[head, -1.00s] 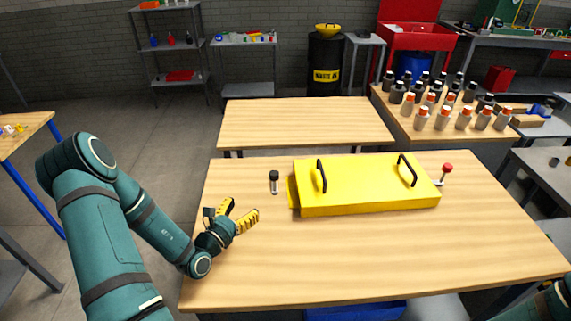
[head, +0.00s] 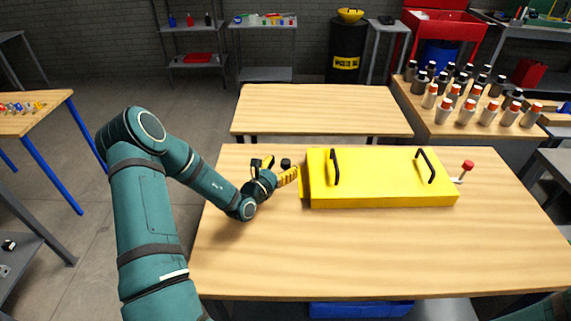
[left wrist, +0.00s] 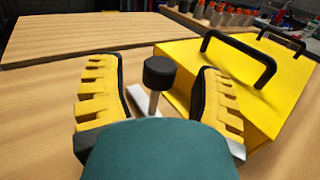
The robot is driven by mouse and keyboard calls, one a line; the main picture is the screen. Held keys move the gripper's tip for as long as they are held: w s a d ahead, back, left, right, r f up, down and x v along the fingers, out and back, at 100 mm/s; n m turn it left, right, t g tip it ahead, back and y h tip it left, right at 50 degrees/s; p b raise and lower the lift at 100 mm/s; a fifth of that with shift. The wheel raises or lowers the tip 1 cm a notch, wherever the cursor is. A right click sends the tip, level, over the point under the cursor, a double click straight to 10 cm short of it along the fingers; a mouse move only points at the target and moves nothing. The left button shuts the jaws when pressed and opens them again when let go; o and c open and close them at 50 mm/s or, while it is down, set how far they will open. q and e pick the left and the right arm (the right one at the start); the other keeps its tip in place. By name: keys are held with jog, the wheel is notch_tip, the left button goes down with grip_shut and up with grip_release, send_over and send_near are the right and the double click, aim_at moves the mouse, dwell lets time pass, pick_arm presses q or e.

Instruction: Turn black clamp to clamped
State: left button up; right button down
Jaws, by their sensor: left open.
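The black clamp (left wrist: 158,75) has a black knob on a metal stem rising from a light base plate. In the left wrist view it stands upright between the two yellow fingers of my left gripper (left wrist: 156,95), which is open, with gaps on both sides of the knob. In the head view the knob (head: 286,163) shows just behind the gripper (head: 280,171); its stem is hidden. The yellow chassis panel (head: 385,180) with two black handles lies on the table to the right of the clamp. My right gripper is not in view.
A red-knobbed clamp (head: 467,167) stands at the panel's right end. The wooden table (head: 370,250) is clear in front of the panel. Another bare table (head: 325,110) stands behind. Several bottles (head: 470,100) stand on a bench at back right.

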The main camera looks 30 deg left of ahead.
pick_arm(q)
jog(key=shift+w, duration=1.05)
grip_shut()
